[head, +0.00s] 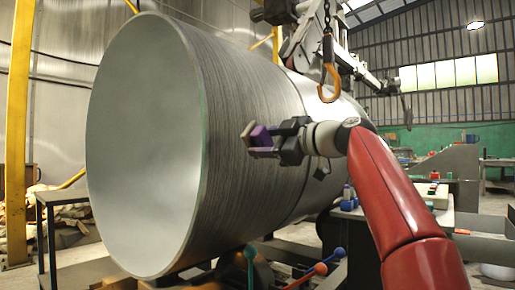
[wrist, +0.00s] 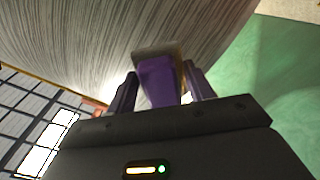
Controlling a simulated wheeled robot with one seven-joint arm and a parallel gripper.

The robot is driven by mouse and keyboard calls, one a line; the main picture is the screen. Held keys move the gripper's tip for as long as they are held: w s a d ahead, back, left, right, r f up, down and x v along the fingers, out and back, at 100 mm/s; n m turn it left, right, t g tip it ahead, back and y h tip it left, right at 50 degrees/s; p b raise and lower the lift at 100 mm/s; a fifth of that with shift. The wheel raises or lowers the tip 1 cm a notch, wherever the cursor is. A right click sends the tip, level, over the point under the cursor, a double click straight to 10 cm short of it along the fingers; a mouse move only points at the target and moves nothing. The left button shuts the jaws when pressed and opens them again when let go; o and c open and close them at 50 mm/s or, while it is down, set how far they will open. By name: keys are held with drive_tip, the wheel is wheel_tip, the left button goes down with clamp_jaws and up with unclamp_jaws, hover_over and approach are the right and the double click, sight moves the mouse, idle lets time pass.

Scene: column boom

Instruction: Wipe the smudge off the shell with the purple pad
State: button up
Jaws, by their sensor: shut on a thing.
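The shell (head: 240,100) is a large grey metal cylinder with a ribbed side and a smooth, pale round end facing left. Its ribbed side fills the top of the wrist view (wrist: 90,40). My gripper (head: 264,140) is shut on the purple pad (head: 261,136), which has a pale face turned toward the shell. In the wrist view the purple pad (wrist: 158,82) sits between the two fingers. The pad is close to the shell's side; I cannot tell whether it touches. I cannot make out a smudge in either view.
An orange hook (head: 321,85) hangs above the shell's right part. Blue and red ball-ended levers (head: 320,268) stand below it. A bench with small coloured items (head: 432,195) is at the right. A dark table (head: 60,198) and yellow post (head: 18,120) are at the left.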

drive_tip(key=shift+s+d, duration=0.15)
drive_tip(key=shift+d, duration=0.05)
drive_tip(key=shift+b+v, duration=0.65)
drive_tip(key=shift+v, duration=0.75)
